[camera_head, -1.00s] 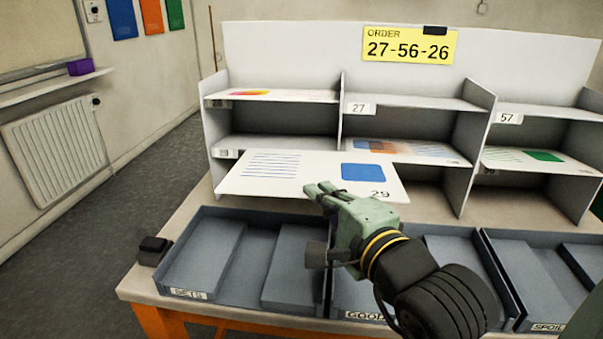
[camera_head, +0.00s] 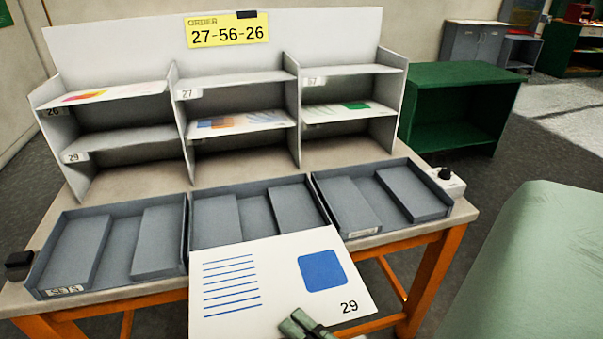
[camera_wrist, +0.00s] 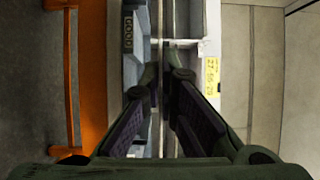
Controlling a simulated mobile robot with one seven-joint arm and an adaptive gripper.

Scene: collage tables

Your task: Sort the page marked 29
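The page marked 29 (camera_head: 272,282) is white with blue lines, a blue square and the number 29. My gripper (camera_head: 303,322) is shut on its near edge and holds it roughly flat in front of the table. The page covers part of the middle tray (camera_head: 215,218) and its label. In the wrist view the fingers (camera_wrist: 165,78) close on the page, seen edge-on as a thin strip. The left tray (camera_head: 110,283) is labelled SETS; the right tray (camera_head: 352,242) has a label too small to read. The trays show no pages where visible.
A rack (camera_head: 232,76) stands at the back. Its lower left compartment, labelled 29 (camera_head: 75,157), looks empty. Pages lie at upper left (camera_head: 100,94), middle (camera_head: 240,122) and right (camera_head: 345,111). An order card (camera_head: 226,29) reads 27-56-26. A green cabinet (camera_head: 460,108) stands right.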

